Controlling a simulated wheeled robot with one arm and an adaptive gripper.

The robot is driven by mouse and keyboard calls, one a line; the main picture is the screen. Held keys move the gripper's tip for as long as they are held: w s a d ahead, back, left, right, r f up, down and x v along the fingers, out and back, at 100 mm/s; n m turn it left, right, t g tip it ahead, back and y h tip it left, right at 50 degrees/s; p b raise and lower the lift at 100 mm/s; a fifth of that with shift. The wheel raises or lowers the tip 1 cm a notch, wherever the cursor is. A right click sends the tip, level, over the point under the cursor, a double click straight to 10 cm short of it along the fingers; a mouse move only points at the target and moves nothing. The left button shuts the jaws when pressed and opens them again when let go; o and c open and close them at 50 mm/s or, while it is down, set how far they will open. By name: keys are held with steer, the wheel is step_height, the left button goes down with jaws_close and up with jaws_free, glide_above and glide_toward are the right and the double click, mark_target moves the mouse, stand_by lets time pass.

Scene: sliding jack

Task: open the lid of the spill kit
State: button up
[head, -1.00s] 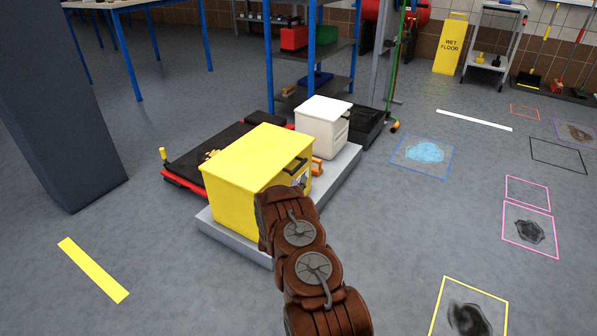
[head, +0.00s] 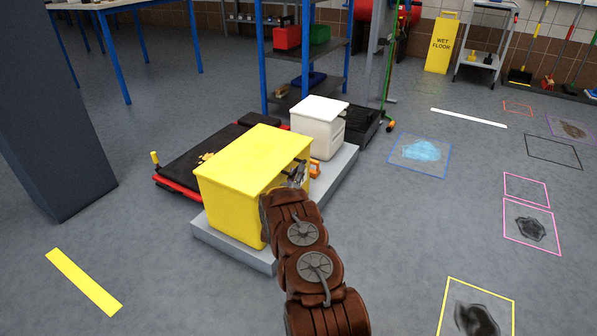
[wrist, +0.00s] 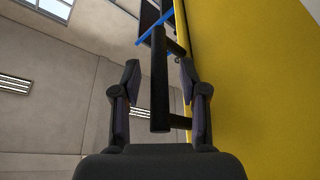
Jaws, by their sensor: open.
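The spill kit is a yellow box (head: 225,200) with a flat yellow lid (head: 250,153), which lies shut on top. A black bar handle (wrist: 160,80) stands off its yellow side in the wrist view. My gripper (wrist: 163,80) is open, with one finger on either side of the handle. I cannot tell whether a finger touches it. In the head view my gripper (head: 298,175) is at the box's right side, near the lid's edge, and my brown arm hides part of that side.
The box stands on a low grey platform (head: 228,247) beside a white lidded bin (head: 318,142). A red and black creeper (head: 185,168) lies behind it. A blue-post shelf (head: 268,60) stands further back. The floor at right is open, with marked stains (head: 420,150).

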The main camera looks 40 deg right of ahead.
steer(key=shift+x, duration=0.9)
steer(key=shift+d, duration=0.1)
steer(key=shift+c, duration=0.3)
jaws_close()
